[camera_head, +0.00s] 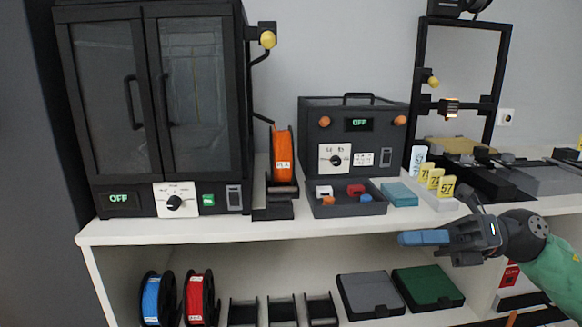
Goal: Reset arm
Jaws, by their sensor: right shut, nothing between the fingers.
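My right gripper (424,238) comes in from the right, in front of the shelf's top edge. Its blue-tipped fingers are closed together with nothing between them. It hangs apart from the objects on the shelf, just below and in front of the yellow numbered tags (437,182). My left gripper is not in the camera_head view.
The white shelf top (190,229) holds a black cabinet (160,110), an orange spool (283,153), a control box (352,140), a small parts tray (346,208) and a 3D printer (462,90). Spools (150,298) and flat boxes (428,287) sit on the lower shelf.

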